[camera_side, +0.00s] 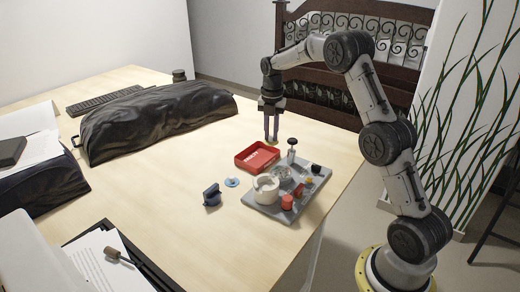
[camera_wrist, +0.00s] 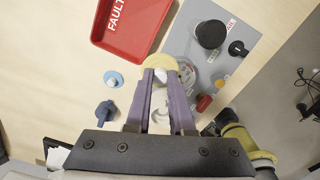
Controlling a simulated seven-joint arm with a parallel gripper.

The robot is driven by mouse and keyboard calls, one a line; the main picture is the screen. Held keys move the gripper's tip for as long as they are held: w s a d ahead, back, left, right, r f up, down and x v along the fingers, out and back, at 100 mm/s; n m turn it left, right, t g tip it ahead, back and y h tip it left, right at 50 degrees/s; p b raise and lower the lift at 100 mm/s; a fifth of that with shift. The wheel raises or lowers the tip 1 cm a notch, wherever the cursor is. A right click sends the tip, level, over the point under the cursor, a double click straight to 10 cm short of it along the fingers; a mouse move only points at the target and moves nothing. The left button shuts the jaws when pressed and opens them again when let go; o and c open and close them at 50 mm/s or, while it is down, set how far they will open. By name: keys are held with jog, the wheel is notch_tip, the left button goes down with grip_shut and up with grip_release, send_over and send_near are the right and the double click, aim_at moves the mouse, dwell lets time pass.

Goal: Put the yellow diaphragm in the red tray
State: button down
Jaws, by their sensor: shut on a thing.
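The yellow diaphragm (camera_wrist: 160,62) is a pale yellow disc between my fingertips in the wrist view, partly covered by the fingers. My gripper (camera_side: 271,136) is shut on it and holds it above the table; a little yellow shows at the fingertips in the side view. The purple fingers (camera_wrist: 167,75) point away from the wrist camera. The red tray (camera_side: 243,164) is shallow, with white lettering inside. In the side view it lies just below my gripper; in the wrist view the tray (camera_wrist: 122,45) is at the upper left, apart from the diaphragm.
A grey plate (camera_side: 262,211) right of the tray carries a white cup-like part, an upright black-topped post (camera_side: 292,148) and red and black parts. A blue disc (camera_side: 231,182) and a dark blue part (camera_side: 212,195) lie on the table. A black draped object (camera_side: 150,120) lies left.

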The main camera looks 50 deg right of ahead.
jog(key=w+d+f, duration=0.1)
jog(key=w+f, duration=0.3)
jog(key=w+d+f, duration=0.1)
jog(key=w+f, duration=0.1)
jog(key=shift+w+d+f, duration=0.15)
jog(key=shift+d+f, duration=0.15)
jog(key=shift+d, duration=0.05)
jog(key=shift+w+f, duration=0.1)
jog(key=shift+f, duration=1.6)
jog(key=shift+f, duration=0.25)
jog(key=shift+f, duration=0.3)
jog(key=c, duration=0.8)
grip_release()
jog(key=shift+r, duration=0.1)
